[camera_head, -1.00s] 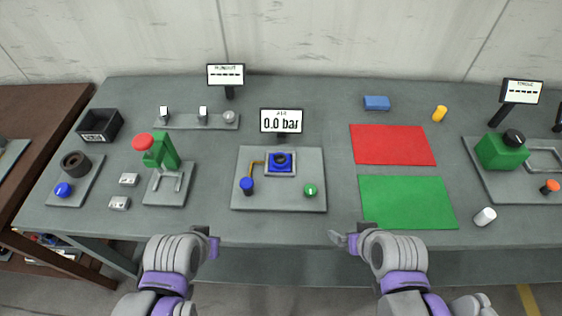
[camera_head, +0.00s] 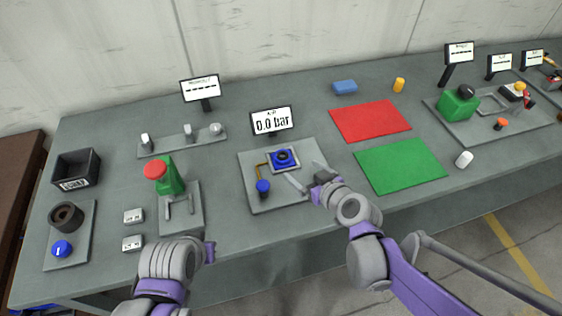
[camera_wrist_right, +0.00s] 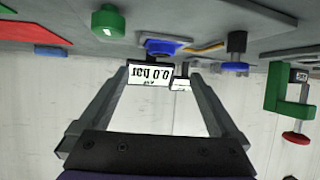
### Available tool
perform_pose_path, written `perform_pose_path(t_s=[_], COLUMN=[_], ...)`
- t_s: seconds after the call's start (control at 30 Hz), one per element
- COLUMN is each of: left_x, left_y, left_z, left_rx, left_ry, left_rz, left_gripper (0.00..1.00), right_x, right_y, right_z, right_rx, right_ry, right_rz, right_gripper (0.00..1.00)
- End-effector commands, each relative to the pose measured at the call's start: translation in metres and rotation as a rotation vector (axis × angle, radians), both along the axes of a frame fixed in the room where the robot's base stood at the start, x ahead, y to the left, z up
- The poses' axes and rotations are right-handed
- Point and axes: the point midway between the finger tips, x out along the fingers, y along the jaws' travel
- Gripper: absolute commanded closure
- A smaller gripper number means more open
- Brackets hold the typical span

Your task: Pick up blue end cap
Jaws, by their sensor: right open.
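The blue end cap (camera_head: 283,158) is a square blue part with a dark round centre. It sits in a pale nest on the grey plate (camera_head: 262,202) in front of the 0.0 bar display. It also shows in the right wrist view (camera_wrist_right: 162,47), beyond the fingertips. My right gripper (camera_head: 305,176) is open and empty over the plate, just in front of the cap and apart from it. The same gripper shows in the wrist view (camera_wrist_right: 165,78), its fingers spread. My left gripper (camera_head: 208,254) is at the table's front edge; its fingers are mostly hidden.
The 0.0 bar display (camera_head: 271,121) stands right behind the cap. A blue-topped knob (camera_head: 263,187) is to its left; a green button (camera_wrist_right: 107,22) is also close. Red (camera_head: 370,121) and green mats (camera_head: 400,165) lie to the right.

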Motion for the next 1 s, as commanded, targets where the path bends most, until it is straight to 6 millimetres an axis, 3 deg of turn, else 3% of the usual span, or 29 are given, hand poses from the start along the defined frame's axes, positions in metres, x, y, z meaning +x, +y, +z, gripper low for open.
perform_pose_path(t_s=[0.17, 1.0], left_x=[0.0, -0.003], left_y=[0.0, 0.0], left_z=[0.0, -0.01], left_rx=[0.0, 0.0], left_ry=[0.0, 0.006], left_rz=[0.0, 0.0], left_gripper=[1.0, 1.0], right_x=[0.009, 0.084], right_y=[0.004, 0.052], right_z=[-0.001, -0.045], right_rx=[0.001, 0.002], right_ry=[-0.026, -0.025], right_rz=[0.004, 0.004], right_gripper=[0.02, 0.02])
